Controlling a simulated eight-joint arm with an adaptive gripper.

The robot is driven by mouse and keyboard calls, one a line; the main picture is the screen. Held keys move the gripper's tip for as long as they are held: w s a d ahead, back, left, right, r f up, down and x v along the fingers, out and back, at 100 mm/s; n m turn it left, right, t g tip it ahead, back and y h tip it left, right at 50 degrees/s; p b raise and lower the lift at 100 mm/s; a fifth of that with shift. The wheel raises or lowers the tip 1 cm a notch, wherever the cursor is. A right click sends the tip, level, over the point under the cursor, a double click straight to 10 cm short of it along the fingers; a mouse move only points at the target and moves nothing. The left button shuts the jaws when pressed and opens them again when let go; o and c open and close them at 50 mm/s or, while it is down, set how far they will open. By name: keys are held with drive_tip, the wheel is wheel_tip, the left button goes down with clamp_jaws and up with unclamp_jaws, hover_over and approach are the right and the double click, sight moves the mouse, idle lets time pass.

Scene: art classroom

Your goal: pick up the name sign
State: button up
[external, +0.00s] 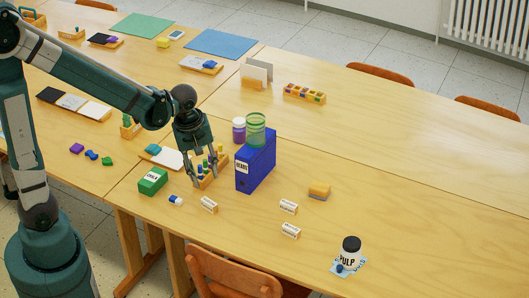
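Three small wooden blocks with white lettered labels lie on the near table: one at the left (209,205), one at the middle right (288,207), and one just below that (291,231). Their text is too small to read, and I cannot tell which is the name sign. A folded grey-white card (257,74) stands farther back. My gripper (202,181) points down with its fingers apart, over or beside a wooden rack of coloured pegs (208,178). It is behind the left label block and apart from it. Nothing shows clearly between the fingers, and the rack is partly hidden.
A green box (152,181) and blue-white eraser (176,200) lie left. A PULP jar (349,252) stands right.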

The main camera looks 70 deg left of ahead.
sight(209, 201)
drive_tip(key=a+f+n, duration=0.1)
drive_tip(key=f+n, duration=0.1)
drive_tip(key=f, duration=0.1)
drive_tip(key=w+a+f+n+g, duration=0.1)
drive_tip(key=a+f+n, duration=0.1)
drive_tip(key=f, duration=0.1)
drive_tip(key=w+a+f+n, duration=0.1)
drive_tip(key=a+f+n, duration=0.1)
drive_tip(key=f, duration=0.1)
drive_tip(key=shift+a+f+g, duration=0.1)
drive_tip(key=shift+f+g, duration=0.1)
drive_tip(key=shift+g, duration=0.2)
drive_tip(key=shift+a+f+n+b, duration=0.25)
drive_tip(key=shift+f+n+b, duration=0.05)
drive_tip(key=shift+f, duration=0.2)
drive_tip(key=shift+f+b, duration=0.3)
drive_tip(key=shift+f, duration=1)
drive_tip(key=shift+a+f+b, duration=0.1)
drive_tip(key=shift+f+b, duration=0.8)
drive_tip(key=shift+f, duration=1.7)
drive_tip(key=shift+c, duration=0.4)
